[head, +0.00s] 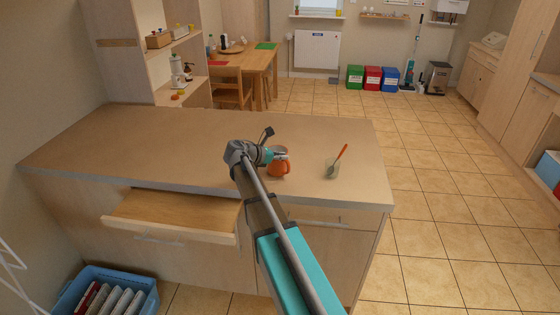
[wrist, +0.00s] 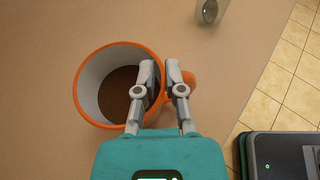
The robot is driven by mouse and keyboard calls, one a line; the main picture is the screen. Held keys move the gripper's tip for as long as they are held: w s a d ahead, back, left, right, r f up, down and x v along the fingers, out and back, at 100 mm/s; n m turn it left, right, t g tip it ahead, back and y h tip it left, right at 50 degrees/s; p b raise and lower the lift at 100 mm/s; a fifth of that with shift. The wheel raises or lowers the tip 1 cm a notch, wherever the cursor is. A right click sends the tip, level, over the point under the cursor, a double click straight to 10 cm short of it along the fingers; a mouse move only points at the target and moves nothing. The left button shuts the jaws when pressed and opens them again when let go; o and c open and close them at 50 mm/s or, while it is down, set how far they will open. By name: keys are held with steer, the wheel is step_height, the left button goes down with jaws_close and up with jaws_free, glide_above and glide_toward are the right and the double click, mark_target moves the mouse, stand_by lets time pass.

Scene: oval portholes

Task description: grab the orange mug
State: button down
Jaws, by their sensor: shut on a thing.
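The orange mug (head: 279,167) stands on the counter, partly hidden behind my arm in the head view. In the wrist view the mug (wrist: 91,101) shows its orange rim, pale inner wall and brown bottom. My gripper (wrist: 163,66) is at the mug's right side, by the handle, in the wrist view. One finger reaches over the inside of the rim and the other is outside, beside the handle. The fingers are shut on the mug's wall. In the head view my gripper (head: 272,155) is at the mug's upper left.
A glass with an orange utensil (head: 334,168) stands on the counter to the right of the mug. The counter (head: 140,145) is clear on the left. A drawer (head: 172,213) is pulled out at its front, above a blue crate (head: 142,281) on the floor.

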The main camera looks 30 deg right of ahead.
steer(key=shift+r, duration=0.2)
step_height(320, 180, up, 3)
steer(key=p, duration=0.3)
steer(key=s+d+r+p, duration=0.1)
steer(key=s+r+p, duration=0.8)
steer(key=s, duration=0.5)
steer(key=shift+d+r+p, duration=0.25)
steer(key=shift+r+p, duration=0.05)
steer(key=shift+p, duration=0.2)
